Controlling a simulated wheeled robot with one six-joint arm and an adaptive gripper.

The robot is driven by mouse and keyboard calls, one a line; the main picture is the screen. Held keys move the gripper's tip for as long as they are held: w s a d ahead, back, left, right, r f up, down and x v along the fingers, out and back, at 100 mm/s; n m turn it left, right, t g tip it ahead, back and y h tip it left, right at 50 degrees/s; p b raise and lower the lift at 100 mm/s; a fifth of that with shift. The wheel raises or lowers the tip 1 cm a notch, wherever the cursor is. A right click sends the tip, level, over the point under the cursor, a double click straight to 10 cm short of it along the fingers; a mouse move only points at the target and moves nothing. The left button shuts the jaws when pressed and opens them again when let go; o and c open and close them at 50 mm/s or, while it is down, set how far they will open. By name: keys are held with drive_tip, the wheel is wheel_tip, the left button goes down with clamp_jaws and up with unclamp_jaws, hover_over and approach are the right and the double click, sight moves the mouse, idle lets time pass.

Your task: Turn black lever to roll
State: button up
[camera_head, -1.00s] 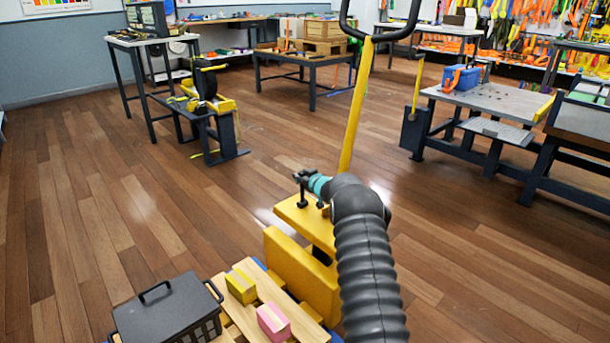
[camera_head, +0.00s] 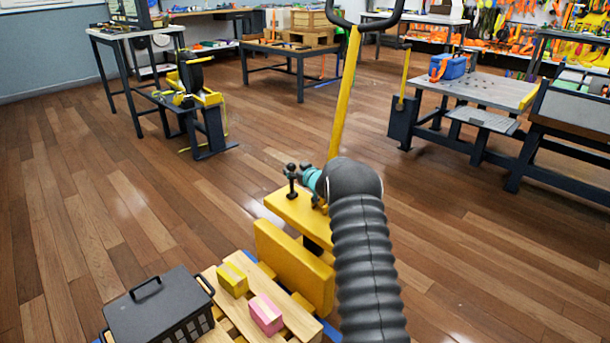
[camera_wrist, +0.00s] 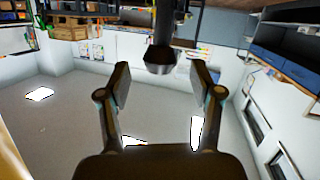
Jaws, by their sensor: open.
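My gripper (camera_wrist: 160,85) is open in the wrist view, its two fingers apart. A dark rounded-ended cylinder shows between and beyond them; I cannot tell what it belongs to or whether it touches. In the head view my black ribbed arm ends near a teal ring, with small dark gripper parts (camera_head: 303,182) above a yellow block. A low dark stand with a black roll (camera_head: 190,74) and yellow parts is at the left, well beyond my gripper. A small black bar (camera_head: 198,61) sticks out at its top; I cannot tell if this is the black lever.
A yellow pole (camera_head: 345,95) with a black loop handle rises behind my arm. A black crate (camera_head: 160,308), a yellow box (camera_head: 232,279) and a pink box (camera_head: 265,313) are in front. A bench (camera_head: 470,97) with a blue toolbox is at the right. The middle floor is open.

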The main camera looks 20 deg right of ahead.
drive_tip(key=v, duration=0.8)
drive_tip(key=s+a+r+m+g+h, duration=0.2)
drive_tip(key=s+a+r, duration=0.1)
drive_tip(key=s+r, duration=0.65)
drive_tip(key=s+a+r+m+g+h, duration=0.1)
drive_tip(key=s+a+r+h, duration=0.2)
drive_tip(key=s+r, duration=0.65)
drive_tip(key=s+a+g+y, duration=0.1)
drive_tip(key=s+a+g, duration=0.1)
drive_tip(key=s, duration=1)
drive_tip(key=s+a+f+g, duration=0.1)
drive_tip(key=s+a, duration=0.4)
drive_tip(key=s, duration=0.8)
drive_tip(key=s+a+f+g+y, duration=0.1)
drive_tip(key=s+a+g, duration=0.2)
drive_tip(key=s, duration=0.9)
drive_tip(key=shift+s+a+f+m+y, duration=0.25)
drive_tip(key=shift+a+m+y, duration=0.05)
drive_tip(key=shift+a, duration=0.4)
